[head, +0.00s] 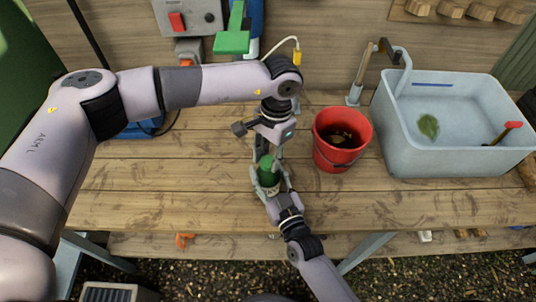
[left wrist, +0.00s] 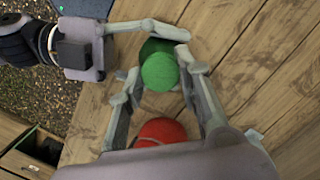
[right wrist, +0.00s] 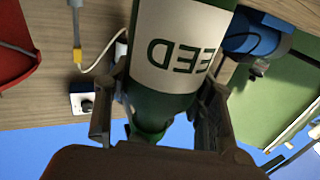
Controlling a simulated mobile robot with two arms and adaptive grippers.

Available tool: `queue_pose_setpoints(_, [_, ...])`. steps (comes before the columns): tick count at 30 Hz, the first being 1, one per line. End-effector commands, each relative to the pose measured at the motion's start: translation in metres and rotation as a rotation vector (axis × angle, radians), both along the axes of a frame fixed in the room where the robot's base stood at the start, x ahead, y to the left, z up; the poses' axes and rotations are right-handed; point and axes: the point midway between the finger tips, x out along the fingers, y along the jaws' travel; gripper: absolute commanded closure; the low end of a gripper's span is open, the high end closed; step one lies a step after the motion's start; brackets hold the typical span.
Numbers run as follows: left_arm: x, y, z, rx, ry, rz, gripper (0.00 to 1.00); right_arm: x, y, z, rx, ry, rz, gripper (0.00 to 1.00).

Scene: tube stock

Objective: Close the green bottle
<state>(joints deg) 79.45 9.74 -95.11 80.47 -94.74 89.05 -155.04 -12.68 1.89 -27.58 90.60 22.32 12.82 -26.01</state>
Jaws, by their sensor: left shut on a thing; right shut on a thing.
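The green bottle (head: 268,176) with a pale label stands about upright over the wooden table, below my left gripper. The right wrist view shows its label (right wrist: 172,50) upside down, with letters. My right gripper (head: 273,188) is shut around the bottle's body from the near side. My left gripper (head: 267,157) points down from above. In the left wrist view its fingers flank a lighter green round cap (left wrist: 160,71), and it is shut on this cap. Darker green of the bottle (left wrist: 154,47) shows behind it. Whether the cap touches the neck is hidden.
A red bucket (head: 325,155) with dark contents stands close to the right of the grippers. A pale blue basin (head: 395,155) of water is farther right. A grey box with a red switch (head: 177,22) is at the back. The table's left front is clear.

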Motion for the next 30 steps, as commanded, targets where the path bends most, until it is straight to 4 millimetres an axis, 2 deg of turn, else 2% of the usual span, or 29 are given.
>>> queue_pose_setpoints(4, [0.0005,0.0002,0.0004,0.001,-0.001,-0.117,0.77,0.0000,-0.0005,-0.0006,-0.001,0.001,0.000,1.00])
queue_pose_setpoints(13, [0.0006,0.0002,0.0002,0.000,-0.001,-0.127,0.77,-0.0001,-0.0005,-0.0006,-0.001,0.001,0.000,1.00])
queue_pose_setpoints(14, [0.0006,0.0002,0.0003,0.000,-0.001,-0.126,0.67,-0.0001,-0.0005,-0.0006,-0.001,0.001,0.000,1.00])
queue_pose_setpoints(22, [0.0004,0.0001,0.0001,0.000,-0.001,-0.124,0.49,-0.0002,-0.0004,-0.0007,-0.002,0.000,0.000,1.00])
queue_pose_setpoints(30, [0.0001,-0.0002,0.0001,-0.001,0.000,-0.124,0.49,-0.0002,-0.0003,-0.0007,-0.003,0.001,0.000,1.00])
